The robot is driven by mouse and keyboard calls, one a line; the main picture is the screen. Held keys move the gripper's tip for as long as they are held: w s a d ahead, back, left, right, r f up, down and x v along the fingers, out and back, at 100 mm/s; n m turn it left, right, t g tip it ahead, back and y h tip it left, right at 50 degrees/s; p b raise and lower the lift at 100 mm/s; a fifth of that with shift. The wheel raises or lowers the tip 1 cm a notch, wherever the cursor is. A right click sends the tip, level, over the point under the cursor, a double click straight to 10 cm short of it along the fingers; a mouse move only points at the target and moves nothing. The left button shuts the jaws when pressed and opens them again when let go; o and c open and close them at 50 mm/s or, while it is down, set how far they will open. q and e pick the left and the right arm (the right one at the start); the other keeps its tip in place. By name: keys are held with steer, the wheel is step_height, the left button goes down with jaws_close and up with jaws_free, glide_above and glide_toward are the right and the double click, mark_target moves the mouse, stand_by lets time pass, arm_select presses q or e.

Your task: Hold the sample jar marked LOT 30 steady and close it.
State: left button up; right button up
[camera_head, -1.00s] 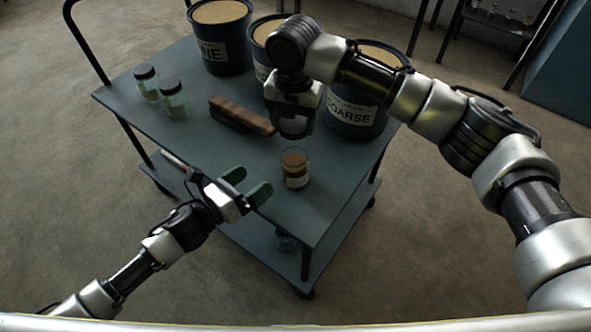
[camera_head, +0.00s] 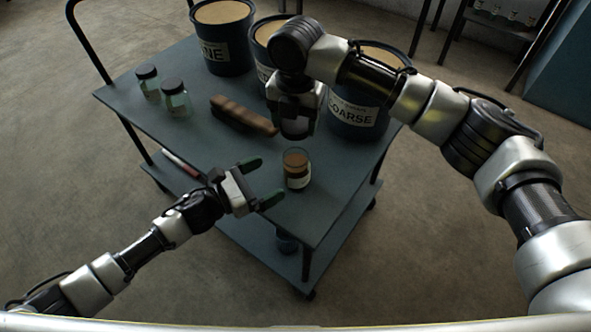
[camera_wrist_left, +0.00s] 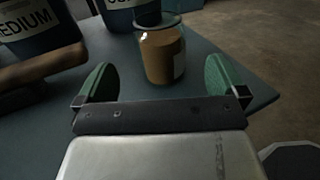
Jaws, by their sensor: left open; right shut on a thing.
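The open sample jar (camera_head: 297,171) stands upright near the cart top's front edge, brown material inside and a pale label too small to read. My left gripper (camera_head: 263,182) is open and empty to its left, fingers pointing at it. In the left wrist view the jar (camera_wrist_left: 162,55) stands just beyond and between the open fingertips (camera_wrist_left: 158,78). My right gripper (camera_head: 298,124) points down above and behind the jar. It is shut on a dark round piece that looks like a lid, mostly hidden by the fingers and apart from the jar.
Two capped jars (camera_head: 175,99) (camera_head: 149,83) stand at the left of the cart top (camera_head: 215,140). A brown brush (camera_head: 243,115) lies behind my left gripper. Several blue buckets of granular material line the back, one marked COARSE (camera_head: 352,115); the MEDIUM bucket (camera_wrist_left: 35,28) shows in the left wrist view.

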mark_target(296, 165)
arm_select(q)
steer(key=x, duration=0.8)
steer(key=shift+w+d, duration=0.15)
steer(key=shift+c, duration=0.3)
steer(key=c, duration=1.2)
steer(key=shift+c, duration=0.2)
arm_select(e)
steer(key=shift+f, duration=2.5)
